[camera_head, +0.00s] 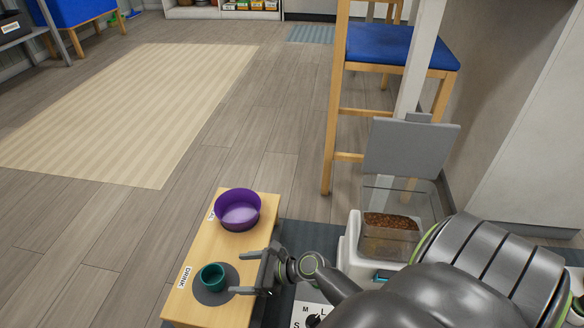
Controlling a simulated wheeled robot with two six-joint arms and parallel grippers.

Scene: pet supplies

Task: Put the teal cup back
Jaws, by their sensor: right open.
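The teal cup (211,277) stands upright on a dark round mat (229,291) at the near end of a low wooden stand (187,308). A "DRINK" label (184,277) is beside it on the left edge. My right gripper (242,273) is open, just right of the cup, with its fingers pointing left toward it. I see a gap between the fingers and the cup. My left gripper is not in view.
A purple bowl (239,210) stands at the far end of the stand. A food dispenser with brown kibble (390,226) stands to the right, its grey lid (409,150) raised. A blue-seated chair (395,45) is behind. Open floor lies to the left.

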